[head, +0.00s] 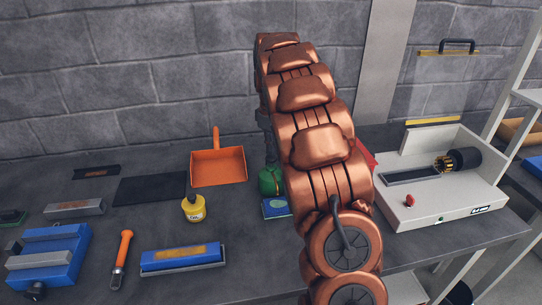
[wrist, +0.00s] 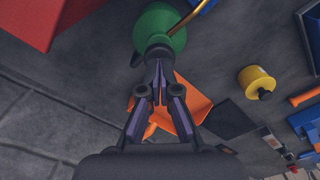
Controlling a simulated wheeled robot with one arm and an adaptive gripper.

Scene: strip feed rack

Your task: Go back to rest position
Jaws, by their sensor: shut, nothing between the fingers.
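My gripper (wrist: 159,78) is shut and empty in the wrist view, its two fingertips together. The tips appear just in front of a green can (wrist: 162,22) with a thin brass spout; I cannot tell whether they touch it. In the head view my copper-coloured arm reaches up across the middle and hides most of the gripper. The green can also shows there (head: 269,181), standing on the bench just left of the arm.
A white machine (head: 432,205) stands right of my arm. A block wall rises behind.

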